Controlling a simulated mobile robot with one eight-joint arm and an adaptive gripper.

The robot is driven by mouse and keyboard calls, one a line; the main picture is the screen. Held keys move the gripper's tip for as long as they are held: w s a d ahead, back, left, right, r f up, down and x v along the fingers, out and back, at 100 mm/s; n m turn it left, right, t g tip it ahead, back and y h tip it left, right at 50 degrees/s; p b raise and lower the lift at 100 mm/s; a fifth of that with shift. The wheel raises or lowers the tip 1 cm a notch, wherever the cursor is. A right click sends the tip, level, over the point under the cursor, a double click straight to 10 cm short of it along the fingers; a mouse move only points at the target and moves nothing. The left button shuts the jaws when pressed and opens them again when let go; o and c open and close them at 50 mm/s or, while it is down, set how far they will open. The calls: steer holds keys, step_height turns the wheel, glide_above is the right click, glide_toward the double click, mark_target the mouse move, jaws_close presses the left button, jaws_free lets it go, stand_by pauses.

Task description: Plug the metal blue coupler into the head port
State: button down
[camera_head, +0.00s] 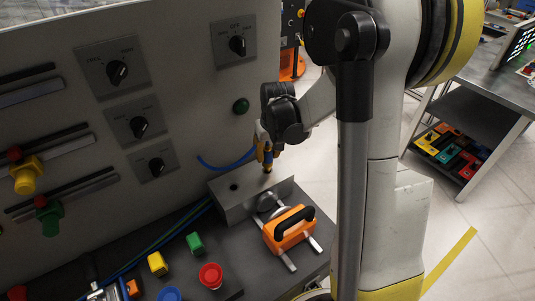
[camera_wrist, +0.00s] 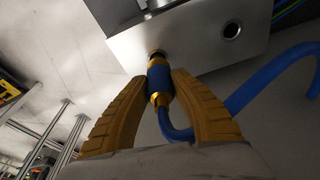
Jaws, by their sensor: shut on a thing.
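My gripper (camera_wrist: 158,95) has its two yellow fingers closed around the metal blue coupler (camera_wrist: 159,80), a blue body with gold ends. A blue hose (camera_wrist: 175,132) runs from its near end. The coupler's far tip is at a dark hole in the metal block (camera_wrist: 190,30); I cannot tell how deep it sits. A second round hole (camera_wrist: 231,30) in the block is empty. In the head view my gripper (camera_head: 264,152) is above the right part of the block (camera_head: 228,208), with the coupler (camera_head: 268,164) upright below it. An open hole (camera_head: 234,187) shows to its left. I cannot tell which hole is the head port.
An orange handle clamp (camera_head: 290,232) stands just in front of the block. A red button (camera_head: 210,275) and green and yellow buttons are on the grey deck. The panel with black knobs (camera_head: 117,72) rises behind. A shelf cart (camera_head: 465,140) stands far right.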

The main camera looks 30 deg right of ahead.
steer(key=shift+s+b+x, duration=0.15)
steer(key=shift+b+x, duration=0.4)
steer(key=shift+x, duration=0.1)
steer(key=shift+s+b+x, duration=0.15)
steer(key=shift+b+x, duration=0.35)
steer(key=shift+x, duration=0.15)
steer(key=shift+f, duration=0.15)
steer(key=c, duration=1.2)
jaws_free()
steer(key=shift+o, duration=0.2)
steer(key=v, duration=1.2)
